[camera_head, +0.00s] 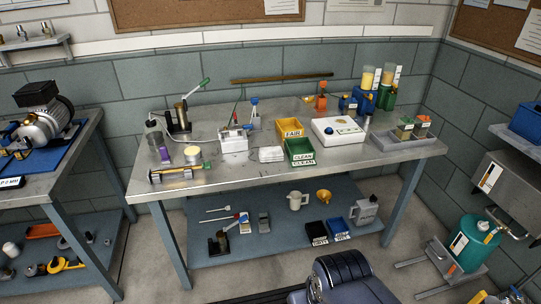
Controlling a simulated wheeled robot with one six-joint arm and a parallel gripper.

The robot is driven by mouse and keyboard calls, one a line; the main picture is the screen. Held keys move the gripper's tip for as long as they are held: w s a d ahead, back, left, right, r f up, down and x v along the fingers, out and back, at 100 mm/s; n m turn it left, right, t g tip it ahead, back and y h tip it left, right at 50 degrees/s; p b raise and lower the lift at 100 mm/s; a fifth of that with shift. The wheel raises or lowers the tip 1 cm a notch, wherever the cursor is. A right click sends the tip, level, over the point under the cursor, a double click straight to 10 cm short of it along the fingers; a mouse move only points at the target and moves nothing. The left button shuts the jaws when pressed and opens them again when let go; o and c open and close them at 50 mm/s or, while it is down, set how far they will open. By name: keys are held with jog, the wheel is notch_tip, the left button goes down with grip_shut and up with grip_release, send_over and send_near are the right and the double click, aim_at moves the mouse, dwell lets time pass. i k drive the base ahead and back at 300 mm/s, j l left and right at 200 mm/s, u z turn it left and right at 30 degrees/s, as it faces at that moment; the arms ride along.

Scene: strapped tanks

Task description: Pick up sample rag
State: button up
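A small white folded stack (271,154) lies flat on the metal workbench (225,178), near the middle of its top. It looks like folded cloth and may be the sample rag, but it is too small to be sure. It lies just left of a green bin (300,151) labelled CLEAN and right of a white box-shaped rack (233,141). Nothing is touching it from above. My gripper is not in view, so whether it is open or shut does not show.
A yellow bin (289,128) stands behind the green one. A brass-ended cylinder (178,174) lies at the front left. The bench's front edge before the white stack is mostly clear.

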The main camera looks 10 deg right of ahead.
aim_at(269, 154)
jog(key=i+j, duration=0.1)
jog(key=i, duration=0.45)
jog(key=i+j, duration=0.1)
jog(key=i, duration=0.45)
jog(key=i+j, duration=0.15)
jog(key=i, duration=0.4)
jog(key=l+z, duration=0.05)
